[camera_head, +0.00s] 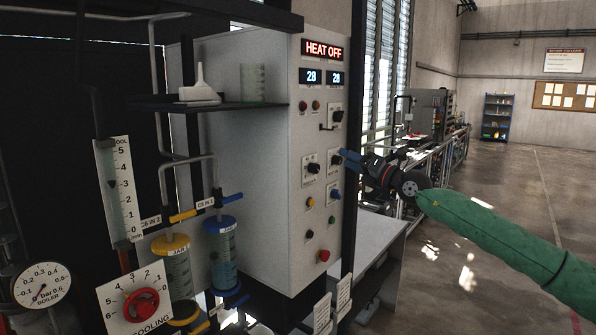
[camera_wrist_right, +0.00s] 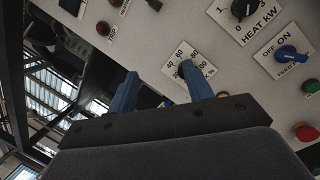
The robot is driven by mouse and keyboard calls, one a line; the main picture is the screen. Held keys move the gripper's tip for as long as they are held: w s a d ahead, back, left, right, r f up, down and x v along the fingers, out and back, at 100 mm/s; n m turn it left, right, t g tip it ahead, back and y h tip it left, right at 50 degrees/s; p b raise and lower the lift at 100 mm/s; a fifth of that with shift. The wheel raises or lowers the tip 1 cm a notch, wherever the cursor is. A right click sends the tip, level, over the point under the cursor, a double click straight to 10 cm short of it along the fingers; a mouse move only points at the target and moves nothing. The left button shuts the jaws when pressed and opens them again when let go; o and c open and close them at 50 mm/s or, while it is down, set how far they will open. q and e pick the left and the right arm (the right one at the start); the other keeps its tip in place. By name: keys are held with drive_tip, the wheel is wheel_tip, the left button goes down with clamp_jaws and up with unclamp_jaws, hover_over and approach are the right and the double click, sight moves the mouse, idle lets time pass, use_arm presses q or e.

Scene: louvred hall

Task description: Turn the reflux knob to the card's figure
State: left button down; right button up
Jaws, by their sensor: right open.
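In the wrist view the right-hand finger covers part of the dial, so the knob's setting cannot be read. The right gripper's gap (camera_wrist_right: 158,72) is empty. The card's figure is not readable. My left gripper is out of view.
The heat kW knob (camera_wrist_right: 242,9) and blue feed switch (camera_wrist_right: 290,54) are close by the dial. White tags (camera_head: 343,293) hang at the panel's lower right. Open floor (camera_head: 500,185) lies to the right.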

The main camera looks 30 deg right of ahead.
sight(317, 169)
drive_tip(key=w+a+f+m+g+p, duration=0.1)
drive_tip(key=w+m+p, duration=0.1)
drive_tip(key=w+m, duration=0.1)
drive_tip(key=w+a+f+m+p, duration=0.1)
drive_tip(key=w+m+p, duration=0.1)
drive_tip(key=m+p, duration=0.1)
drive_tip(key=w+a+f+m+g+p, duration=0.1)
drive_tip(key=w+a+f+m+p, duration=0.1)
drive_tip(key=w+m, duration=0.1)
drive_tip(key=shift+w+g, duration=0.3)
drive_tip(key=shift+w+f, duration=0.2)
drive_tip(key=shift+w+a+r+p, duration=0.1)
drive_tip(key=shift+r+p, duration=0.05)
drive_tip(key=shift+p, duration=0.4)
drive_tip(key=shift+w+a, duration=0.15)
drive_tip(key=shift+w, duration=0.1)
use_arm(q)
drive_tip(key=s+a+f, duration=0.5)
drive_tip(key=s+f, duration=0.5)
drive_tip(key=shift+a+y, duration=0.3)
use_arm(e)
clamp_jaws()
